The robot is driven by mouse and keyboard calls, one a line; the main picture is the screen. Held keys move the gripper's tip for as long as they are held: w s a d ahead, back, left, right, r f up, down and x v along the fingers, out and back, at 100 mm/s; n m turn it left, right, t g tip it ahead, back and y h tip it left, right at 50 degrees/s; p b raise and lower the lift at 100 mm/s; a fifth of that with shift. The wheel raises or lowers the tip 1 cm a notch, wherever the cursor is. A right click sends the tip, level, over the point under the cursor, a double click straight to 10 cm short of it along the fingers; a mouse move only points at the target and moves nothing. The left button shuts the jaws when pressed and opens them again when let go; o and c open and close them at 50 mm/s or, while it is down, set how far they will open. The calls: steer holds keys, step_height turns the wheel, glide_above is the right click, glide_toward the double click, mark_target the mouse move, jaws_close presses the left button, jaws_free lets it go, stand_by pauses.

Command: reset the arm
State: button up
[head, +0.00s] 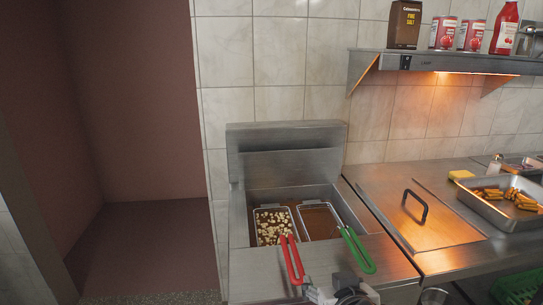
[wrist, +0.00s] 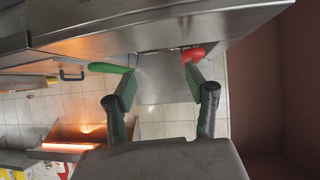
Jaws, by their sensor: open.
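My gripper (wrist: 160,76) shows in the wrist view with its two dark fingers spread wide and nothing between them. Part of my arm's end (head: 342,291) shows at the bottom of the head view, in front of the fryer. The fryer (head: 240,215) holds two wire baskets. The left basket has a red handle (head: 292,260) and pale cubed pieces (head: 272,228) in it. The right basket has a green handle (head: 356,250) and shows only brown oil. In the upside-down wrist view, the green handle (wrist: 108,68) and red handle (wrist: 193,54) appear beyond the fingertips.
A steel counter with a lidded hatch (head: 425,225) stands right of the fryer. A tray (head: 487,211) of fries sits farther right, near a yellow sponge (head: 461,175). A shelf (head: 450,64) with cans and bottles hangs above. A green crate (head: 517,287) is lower right. Left is open floor.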

steer(key=s+d+g, duration=0.3)
steer(key=d+g, duration=0.1)
steer(key=d, duration=0.4)
steer(key=shift+s+d+m, duration=0.3)
steer(key=shift+d+m, duration=0.1)
